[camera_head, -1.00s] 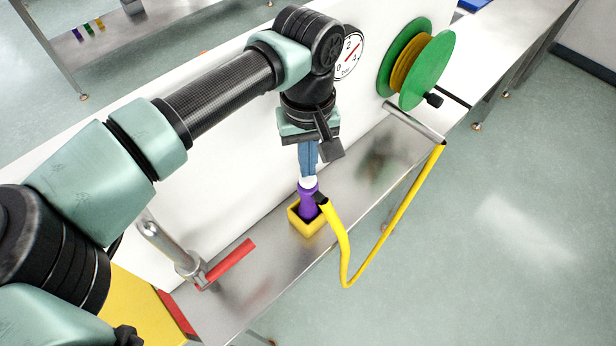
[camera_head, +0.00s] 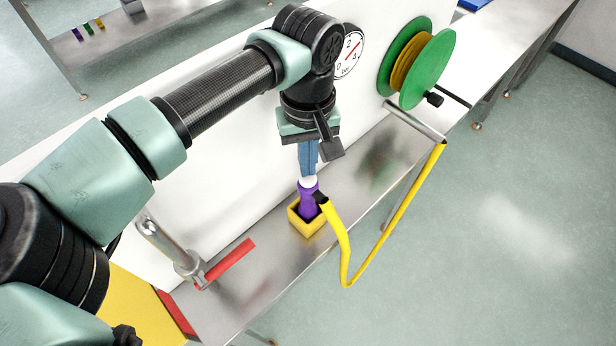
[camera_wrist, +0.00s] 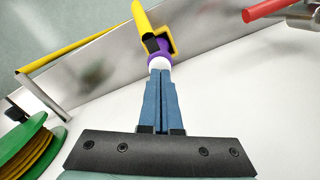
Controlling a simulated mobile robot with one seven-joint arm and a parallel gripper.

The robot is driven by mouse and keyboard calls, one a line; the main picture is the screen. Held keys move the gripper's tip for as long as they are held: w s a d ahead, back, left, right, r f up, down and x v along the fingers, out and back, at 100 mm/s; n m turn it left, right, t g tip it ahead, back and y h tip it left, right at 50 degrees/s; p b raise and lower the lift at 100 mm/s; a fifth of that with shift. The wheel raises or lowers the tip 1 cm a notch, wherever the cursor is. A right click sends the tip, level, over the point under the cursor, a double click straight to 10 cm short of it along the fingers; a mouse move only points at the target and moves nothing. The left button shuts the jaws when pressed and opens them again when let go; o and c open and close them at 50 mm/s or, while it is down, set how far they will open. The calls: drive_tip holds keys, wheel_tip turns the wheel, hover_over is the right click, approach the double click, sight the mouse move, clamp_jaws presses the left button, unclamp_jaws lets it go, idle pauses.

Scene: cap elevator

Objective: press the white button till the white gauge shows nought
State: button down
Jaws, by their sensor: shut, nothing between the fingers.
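The white button (camera_head: 308,183) is the cap on top of an upright purple fitting (camera_head: 308,205). The fitting stands in a yellow square holder (camera_head: 294,222) on the metal bench. My gripper (camera_head: 308,173) is shut and points down, with its blue fingertips at the top of the button. In the wrist view the shut fingers (camera_wrist: 160,74) end at the white button (camera_wrist: 159,63) and seem to touch it. The white gauge (camera_head: 356,50) on the wall panel has a red slanted needle and the figures 0, 2 and 4. My arm hides its left part, so the exact reading is unclear.
A yellow hose (camera_head: 345,250) runs from the purple fitting over the bench's front edge to a metal pipe (camera_head: 415,122). A green reel (camera_head: 428,70) is mounted right of the gauge. A red-handled lever (camera_head: 230,263) stands at the left of the bench.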

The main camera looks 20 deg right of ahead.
drive_tip(key=shift+s+f+b, duration=0.1)
drive_tip(key=shift+f+b, duration=0.95)
drive_tip(key=shift+b, duration=0.25)
idle(1.9)
drive_tip(key=shift+r+p, duration=1.4)
drive_tip(key=shift+r, duration=1.2)
